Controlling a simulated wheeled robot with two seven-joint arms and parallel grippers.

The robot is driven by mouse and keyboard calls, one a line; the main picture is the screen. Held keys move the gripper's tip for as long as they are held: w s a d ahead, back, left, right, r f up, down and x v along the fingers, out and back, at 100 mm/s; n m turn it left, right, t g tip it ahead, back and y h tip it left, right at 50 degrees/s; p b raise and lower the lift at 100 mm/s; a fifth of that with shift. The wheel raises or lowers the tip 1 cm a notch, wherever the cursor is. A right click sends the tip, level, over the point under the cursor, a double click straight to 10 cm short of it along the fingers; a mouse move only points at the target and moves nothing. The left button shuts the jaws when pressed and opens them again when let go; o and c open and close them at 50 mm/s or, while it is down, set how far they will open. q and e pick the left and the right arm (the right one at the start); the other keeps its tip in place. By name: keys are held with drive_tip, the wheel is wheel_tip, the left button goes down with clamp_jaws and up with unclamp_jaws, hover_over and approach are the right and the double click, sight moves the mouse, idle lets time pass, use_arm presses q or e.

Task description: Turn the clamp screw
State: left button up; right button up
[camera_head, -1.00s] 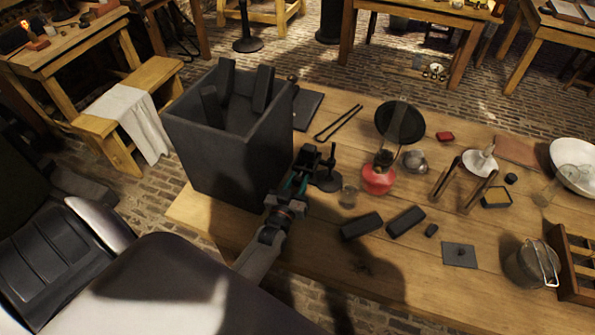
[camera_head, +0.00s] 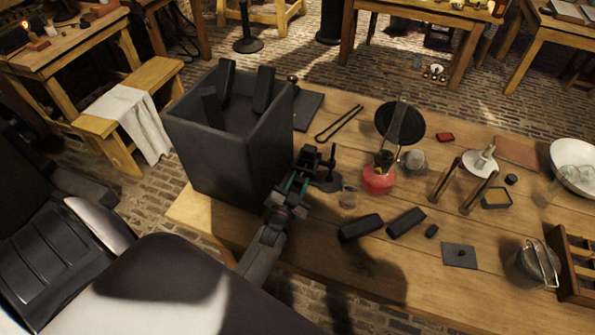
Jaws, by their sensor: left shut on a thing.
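My left gripper (camera_head: 303,170) reaches in over the table beside the right wall of the large dark square jar (camera_head: 205,165). Its jaws are shut on a small dark piece that I take to be the clamp screw; the gripper hides most of it. A dark stand (camera_head: 326,178) with a round base is just right of the gripper; I cannot tell whether they touch. Dark upright blocks (camera_head: 263,90) stick up inside the jar. My right gripper is not in view.
Two dark bars (camera_head: 361,228) and a small glass (camera_head: 348,197) lie right of the gripper. A red lamp (camera_head: 379,180) stands behind them. Tongs (camera_head: 339,124) lie beyond the stand. A metal pot (camera_head: 530,264) is at the right. The wooden table's (camera_head: 400,285) front edge is mostly clear.

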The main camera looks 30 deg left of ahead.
use_arm(q)
drive_tip(key=shift+f, duration=0.1)
idle(0.3)
drive_tip(key=o, duration=1)
drive_tip(key=b+v, duration=0.2)
drive_tip(key=v, duration=1)
drive_tip(key=shift+s, duration=0.1)
